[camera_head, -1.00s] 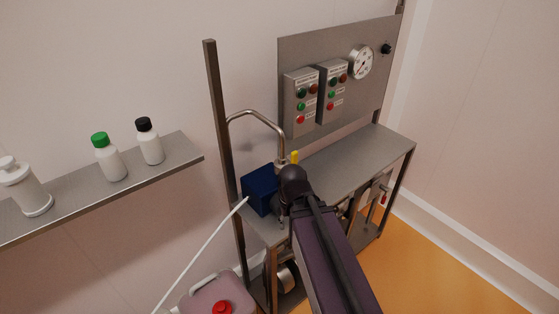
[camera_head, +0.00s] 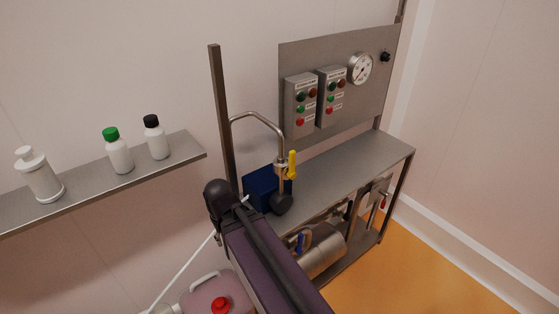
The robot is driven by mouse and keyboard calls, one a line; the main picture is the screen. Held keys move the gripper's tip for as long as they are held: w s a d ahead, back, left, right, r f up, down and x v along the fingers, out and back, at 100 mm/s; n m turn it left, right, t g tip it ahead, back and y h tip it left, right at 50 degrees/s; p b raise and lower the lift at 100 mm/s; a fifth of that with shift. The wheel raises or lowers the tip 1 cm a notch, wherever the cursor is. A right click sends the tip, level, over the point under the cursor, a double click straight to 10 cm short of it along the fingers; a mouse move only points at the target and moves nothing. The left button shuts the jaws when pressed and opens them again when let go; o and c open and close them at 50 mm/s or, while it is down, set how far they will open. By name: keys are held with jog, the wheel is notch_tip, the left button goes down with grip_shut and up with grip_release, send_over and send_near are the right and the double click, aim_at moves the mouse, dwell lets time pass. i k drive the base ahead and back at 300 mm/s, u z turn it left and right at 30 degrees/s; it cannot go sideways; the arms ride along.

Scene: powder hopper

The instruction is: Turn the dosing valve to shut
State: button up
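A valve with a yellow lever handle (camera_head: 292,164) sits at the lower end of a bent steel pipe (camera_head: 258,115). The handle stands roughly upright, beside the pipe's end. A second valve handle, blue (camera_head: 303,242), shows lower down by a steel cylinder (camera_head: 325,248). I cannot tell from labels which one is the dosing valve. My purple arm link and its black joint cover the lower middle of the picture. My gripper cannot be made out, so its fingers and anything in them are hidden.
A dark blue box (camera_head: 259,187) and a round black part (camera_head: 282,204) stand by the pipe on the steel bench (camera_head: 350,165). Button boxes (camera_head: 300,103) and a gauge (camera_head: 360,68) are on the panel. Bottles stand on the left shelf (camera_head: 90,184). The bench's right half is clear.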

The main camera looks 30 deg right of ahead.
aim_at(291, 174)
jog(key=u, duration=0.15)
jog(key=k, duration=1.1)
jog(key=z, duration=1.2)
jog(key=i, duration=0.55)
jog(key=u, duration=0.1)
